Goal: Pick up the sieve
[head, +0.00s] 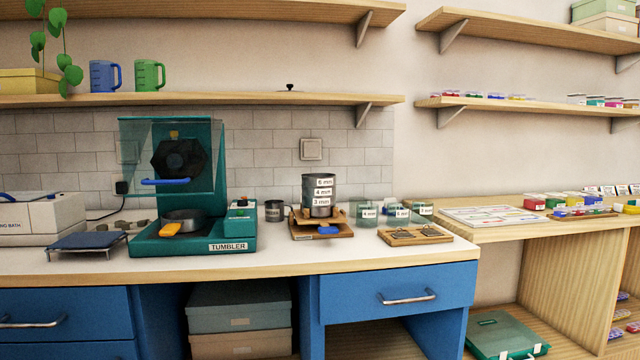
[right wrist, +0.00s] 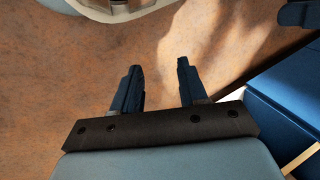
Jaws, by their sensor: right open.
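A stack of grey metal sieves (head: 319,190), labelled 6 mm, 4 mm and 3 mm from top to bottom, stands upright on a wooden stand (head: 338,231) with a blue part at its front, in the middle of the counter. My right gripper (right wrist: 158,66) is open and empty, over brown floor beside blue cabinet fronts in the right wrist view. It is away from the sieves and out of the head view.
A teal tumbler (head: 150,246) with a raised clear cover stands left of the sieves, with a grey mug (head: 275,211) between. Glass jars (head: 368,213) and a wooden board (head: 447,238) stand to the right. A shelf (head: 230,99) hangs above. The counter's front strip is clear.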

